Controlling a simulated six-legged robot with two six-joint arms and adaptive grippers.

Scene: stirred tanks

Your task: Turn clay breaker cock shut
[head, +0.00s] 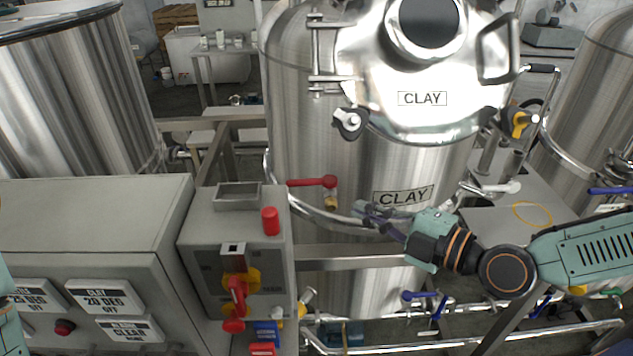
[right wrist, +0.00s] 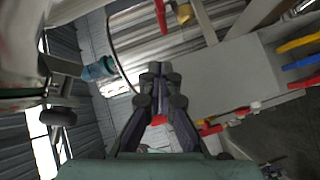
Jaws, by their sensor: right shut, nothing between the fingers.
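The tank labelled CLAY (head: 300,130) stands in the middle of the head view. On its front is a cock with a red lever (head: 308,182) lying about level, its end to the left, above a brass body (head: 331,203). I cannot tell for sure that this is the clay breaker cock. My right gripper (head: 362,210) is shut and empty in front of the tank, right of the cock and apart from the lever. Its closed fingers show in the right wrist view (right wrist: 158,75). My left gripper is out of view.
A grey switch box (head: 196,235) with a red rotary handle (head: 237,292) and red knob (head: 270,221) stands left of the tank. A steel rail (head: 355,257) crosses below. A blue-handled valve (head: 420,295) sits low in front. Another tank (head: 75,95) stands left.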

